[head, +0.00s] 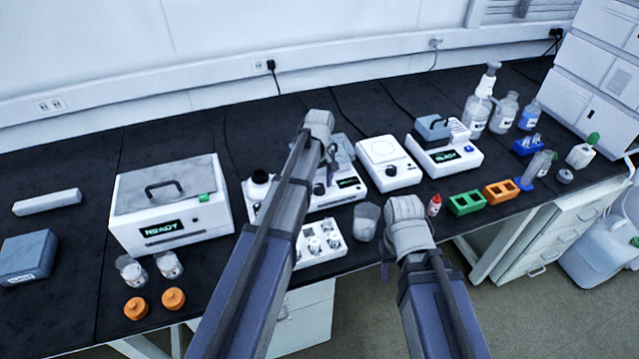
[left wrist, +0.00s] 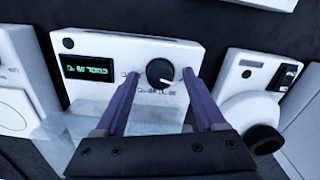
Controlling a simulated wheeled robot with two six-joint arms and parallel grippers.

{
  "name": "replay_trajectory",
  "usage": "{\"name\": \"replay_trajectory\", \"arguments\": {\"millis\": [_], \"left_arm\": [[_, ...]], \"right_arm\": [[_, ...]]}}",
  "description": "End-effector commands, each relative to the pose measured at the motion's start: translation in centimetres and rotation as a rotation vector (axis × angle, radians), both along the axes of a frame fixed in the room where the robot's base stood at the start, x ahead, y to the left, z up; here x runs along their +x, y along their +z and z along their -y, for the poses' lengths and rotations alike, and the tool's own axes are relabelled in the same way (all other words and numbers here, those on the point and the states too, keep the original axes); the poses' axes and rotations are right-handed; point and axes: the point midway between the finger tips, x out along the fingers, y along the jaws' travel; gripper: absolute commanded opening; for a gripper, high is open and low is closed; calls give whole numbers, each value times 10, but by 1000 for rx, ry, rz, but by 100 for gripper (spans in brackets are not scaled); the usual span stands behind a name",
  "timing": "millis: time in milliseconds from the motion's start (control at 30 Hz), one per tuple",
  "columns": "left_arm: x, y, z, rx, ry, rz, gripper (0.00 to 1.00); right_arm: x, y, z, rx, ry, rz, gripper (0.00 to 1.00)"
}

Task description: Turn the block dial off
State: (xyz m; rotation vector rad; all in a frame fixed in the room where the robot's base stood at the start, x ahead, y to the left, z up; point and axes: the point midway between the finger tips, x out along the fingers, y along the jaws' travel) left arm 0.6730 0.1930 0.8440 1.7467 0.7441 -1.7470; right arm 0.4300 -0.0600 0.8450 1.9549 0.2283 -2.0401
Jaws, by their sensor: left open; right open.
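The block's white housing (left wrist: 120,52) fills the middle of the left wrist view, with a small lit green display (left wrist: 87,70) on its face. Its round black dial (left wrist: 160,73) has a white mark at its lower right in that view. My left gripper (left wrist: 158,82) is open, one purple finger on each side of the dial; contact cannot be told. In the head view, my left gripper (head: 328,168) is over the block's front (head: 347,183), and my arm hides part of it. My right gripper (head: 385,268) appears low by the bench's front edge, apart from the block.
A white stirrer-like unit (head: 388,163) stands to the right of the block, and a READY box (head: 170,205) to the left. A white tray (head: 318,243) and a glass beaker (head: 366,220) are in front. Green (head: 467,202) and orange (head: 501,190) racks lie right.

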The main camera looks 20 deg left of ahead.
Motion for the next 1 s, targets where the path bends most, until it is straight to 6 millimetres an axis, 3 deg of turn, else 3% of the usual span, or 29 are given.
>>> {"name": "replay_trajectory", "arguments": {"millis": [633,1000], "left_arm": [[0,72,0,0,0,0,72],[0,76,0,0,0,0,72]], "right_arm": [[0,72,0,0,0,0,50],[0,77,0,0,0,0,50]]}}
